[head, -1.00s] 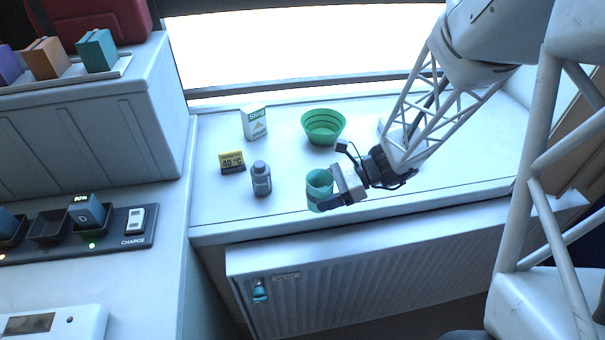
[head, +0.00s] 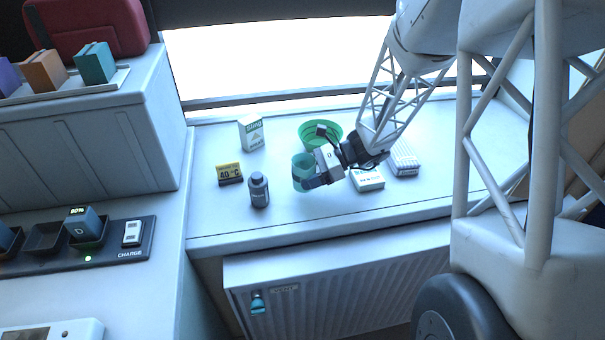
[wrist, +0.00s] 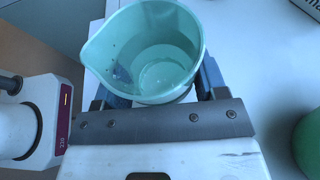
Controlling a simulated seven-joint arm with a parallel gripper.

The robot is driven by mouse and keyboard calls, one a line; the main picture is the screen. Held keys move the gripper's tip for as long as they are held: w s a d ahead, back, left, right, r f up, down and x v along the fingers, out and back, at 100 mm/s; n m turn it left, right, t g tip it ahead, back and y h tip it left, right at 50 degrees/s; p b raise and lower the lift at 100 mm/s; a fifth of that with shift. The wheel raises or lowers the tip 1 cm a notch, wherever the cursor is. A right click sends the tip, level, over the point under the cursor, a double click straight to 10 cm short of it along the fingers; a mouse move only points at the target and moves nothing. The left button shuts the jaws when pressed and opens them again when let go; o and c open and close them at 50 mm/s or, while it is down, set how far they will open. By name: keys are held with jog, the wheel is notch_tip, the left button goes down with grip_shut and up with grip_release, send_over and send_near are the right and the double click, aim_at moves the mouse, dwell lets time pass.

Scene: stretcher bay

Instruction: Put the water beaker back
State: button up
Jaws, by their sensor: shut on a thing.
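The water beaker (head: 302,172) is a teal-green cup at the windowsill, held upright or nearly so. In the wrist view the beaker (wrist: 145,50) shows its spout at the left and clear liquid inside. My gripper (head: 306,181) is shut on the beaker, with a finger on each side of it. In the wrist view the fingers are partly hidden behind the beaker. I cannot tell whether its base touches the sill.
On the sill (head: 225,222) stand a grey bottle (head: 259,190), a yellow 40 °C sign (head: 229,174), a white-green box (head: 251,133) and a green bowl (head: 309,128) behind my gripper. White boxes (head: 368,181) lie right. Clear sill lies in front of the beaker.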

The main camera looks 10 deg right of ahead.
aim_at(302, 165)
jog(key=shift+w+a+f, duration=0.1)
jog(key=shift+w, duration=0.95)
jog(key=shift+w+a+f, duration=0.1)
jog(key=shift+w, duration=0.95)
jog(key=shift+f, duration=0.15)
jog(key=shift+f, duration=1.6)
jog(key=shift+f, duration=0.1)
jog(key=o, duration=1)
jog(key=shift+v, duration=6.1)
